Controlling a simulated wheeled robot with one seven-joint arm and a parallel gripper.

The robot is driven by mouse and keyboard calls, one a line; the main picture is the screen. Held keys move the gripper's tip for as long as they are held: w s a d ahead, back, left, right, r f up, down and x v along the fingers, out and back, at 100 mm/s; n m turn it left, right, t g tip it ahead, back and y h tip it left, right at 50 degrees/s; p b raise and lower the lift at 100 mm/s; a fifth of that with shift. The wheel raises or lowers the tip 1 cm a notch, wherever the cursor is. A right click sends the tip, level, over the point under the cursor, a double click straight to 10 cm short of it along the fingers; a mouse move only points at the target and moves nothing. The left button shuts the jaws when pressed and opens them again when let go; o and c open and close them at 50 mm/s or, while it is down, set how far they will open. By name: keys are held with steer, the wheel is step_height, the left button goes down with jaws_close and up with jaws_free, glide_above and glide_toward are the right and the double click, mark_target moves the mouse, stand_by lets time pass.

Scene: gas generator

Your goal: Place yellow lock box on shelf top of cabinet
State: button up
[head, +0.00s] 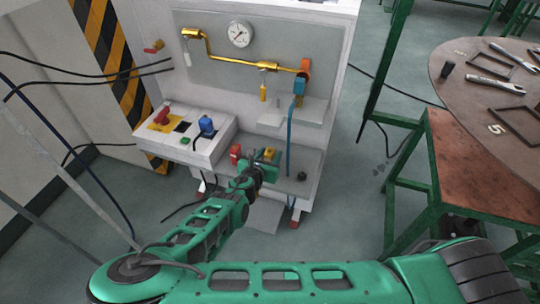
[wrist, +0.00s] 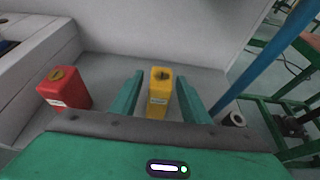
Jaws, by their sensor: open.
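The yellow lock box (wrist: 158,95) stands upright on the cabinet's low shelf. In the wrist view it is between the two green fingers of my gripper (wrist: 160,97), which is open, with a gap visible on each side of the box. In the head view the yellow box (head: 269,154) shows just beyond my gripper (head: 262,162). The cabinet (head: 270,60) is white-grey with a gauge and brass pipe. A small ledge (head: 302,110) juts from its panel above the low shelf (head: 307,163).
A red lock box (wrist: 65,88) stands left of the yellow one. A small black cylinder (wrist: 233,119) and a blue hose (wrist: 262,60) are to the right. A control box (head: 186,136) juts out at the left. A round table (head: 465,75) with tools stands far right.

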steer(key=v, duration=1.2)
steer(key=s+d+r+m+g+h, duration=0.1)
steer(key=d+r+m+g, duration=0.1)
steer(key=d+m+g, duration=0.5)
steer(key=s+d+r+m+g, duration=0.15)
steer(key=d+m, duration=0.35)
steer(key=d, duration=0.6)
steer(key=s+d+r+m+g+h, duration=0.1)
steer(key=d+r+m+g, duration=0.15)
steer(key=d+m, duration=0.5)
steer(key=s+d+r+m+y, duration=0.3)
steer(key=s+d+r+m, duration=0.6)
steer(key=s, duration=0.2)
steer(key=s+d+r+m+g+y, duration=0.1)
steer(key=s+d+r+m+y, duration=0.2)
steer(key=s+d+r+m, duration=0.5)
steer(key=s+r+m, duration=0.1)
steer(key=s+m, duration=0.1)
steer(key=s, duration=0.1)
steer(key=shift+s+d+r+g+y, duration=0.25)
steer(key=shift+s+d+g+y, duration=0.05)
steer(key=shift+d+y, duration=0.1)
